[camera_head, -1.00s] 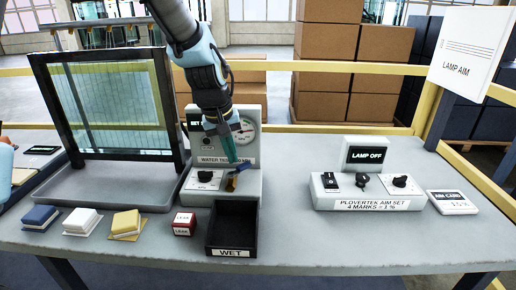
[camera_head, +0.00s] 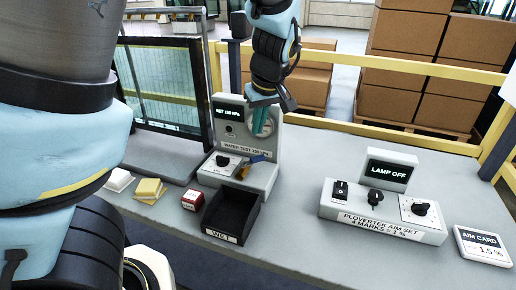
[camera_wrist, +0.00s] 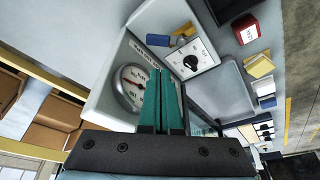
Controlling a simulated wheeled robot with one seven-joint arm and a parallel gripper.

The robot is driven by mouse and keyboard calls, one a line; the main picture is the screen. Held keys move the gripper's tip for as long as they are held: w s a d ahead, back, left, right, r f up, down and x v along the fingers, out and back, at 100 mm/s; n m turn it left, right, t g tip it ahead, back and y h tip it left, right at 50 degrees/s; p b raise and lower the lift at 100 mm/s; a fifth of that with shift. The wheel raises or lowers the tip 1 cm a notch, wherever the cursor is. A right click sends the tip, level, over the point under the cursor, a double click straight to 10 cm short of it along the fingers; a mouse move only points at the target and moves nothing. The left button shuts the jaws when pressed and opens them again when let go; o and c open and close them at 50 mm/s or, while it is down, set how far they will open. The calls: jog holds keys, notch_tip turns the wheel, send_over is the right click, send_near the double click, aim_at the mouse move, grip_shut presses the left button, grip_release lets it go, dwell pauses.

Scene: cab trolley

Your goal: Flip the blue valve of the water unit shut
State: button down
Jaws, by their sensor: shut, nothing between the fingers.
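The water unit (camera_head: 262,170) is a light grey box with a tall back panel. Its blue valve handle (camera_head: 257,156) sits at the right of the lower front part, by a brass-coloured body (camera_head: 242,172). The blue handle (camera_wrist: 157,40) and brass body (camera_wrist: 182,38) also show in the wrist view. My gripper (camera_head: 259,133) is shut and empty, pointing down in front of the round gauge (camera_wrist: 130,88), above the blue handle and apart from it. The fingers partly hide the gauge in the head view. A black knob (camera_head: 222,160) sits left of the valve.
A black WET bin (camera_head: 210,226) stands before the unit, with a red box (camera_head: 192,200) left of it. The lamp aim set (camera_head: 385,222) and aim card (camera_head: 482,245) are at the right. A framed glass pane (camera_head: 165,85) stands behind left. My arm covers the left.

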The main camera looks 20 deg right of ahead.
aim_at(252, 161)
jog(key=x, duration=1)
jog(key=shift+p, duration=0.3)
